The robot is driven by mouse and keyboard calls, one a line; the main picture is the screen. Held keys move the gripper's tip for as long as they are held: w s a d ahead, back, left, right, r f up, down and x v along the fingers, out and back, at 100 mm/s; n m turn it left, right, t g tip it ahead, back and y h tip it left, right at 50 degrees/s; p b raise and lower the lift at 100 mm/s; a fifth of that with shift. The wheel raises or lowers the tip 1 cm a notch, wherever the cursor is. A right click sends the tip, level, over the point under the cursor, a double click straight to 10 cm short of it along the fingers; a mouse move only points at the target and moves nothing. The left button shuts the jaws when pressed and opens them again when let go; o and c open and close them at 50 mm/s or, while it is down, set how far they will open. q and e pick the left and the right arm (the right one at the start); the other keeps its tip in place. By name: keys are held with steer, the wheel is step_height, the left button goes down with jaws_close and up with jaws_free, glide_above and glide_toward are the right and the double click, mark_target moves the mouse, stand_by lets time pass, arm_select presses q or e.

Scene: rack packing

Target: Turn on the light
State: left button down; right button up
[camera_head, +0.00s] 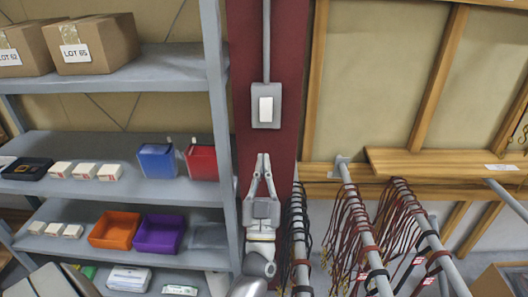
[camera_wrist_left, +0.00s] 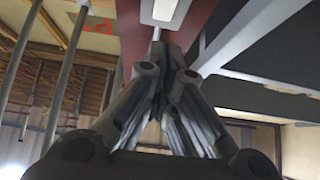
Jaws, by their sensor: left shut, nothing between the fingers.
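The light switch (camera_head: 266,106) is a white rocker in a grey box on a dark red post, upper middle of the head view. A grey conduit runs up from it. In the left wrist view, a white panel in a pale frame (camera_wrist_left: 162,10) at the top edge looks like the same switch, partly cut off. My left gripper (camera_head: 262,158) points up at the post, below the switch and apart from it in the picture. Its fingers are shut with nothing between them; they also show in the left wrist view (camera_wrist_left: 158,62). My right gripper is not in view.
A grey shelf unit (camera_head: 213,100) stands close on the left, with boxes (camera_head: 95,42), an orange bin (camera_head: 114,230) and a purple bin (camera_head: 159,234). Rails (camera_head: 366,225) hung with dark and red cables stand close on the right.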

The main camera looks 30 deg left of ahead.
mark_target(266, 108)
arm_select(q)
steer(key=shift+w+a+r+p, duration=0.7)
steer(key=shift+w+a+r, duration=0.15)
steer(key=shift+w, duration=0.65)
steer(key=shift+w+a+r+p, duration=0.7)
steer(key=shift+w+a, duration=0.3)
steer(key=shift+w, duration=0.55)
steer(key=shift+w+a+r+p, duration=0.65)
steer(key=shift+w+a+r, duration=0.2)
steer(key=shift+w, duration=0.65)
steer(key=shift+f, duration=0.1)
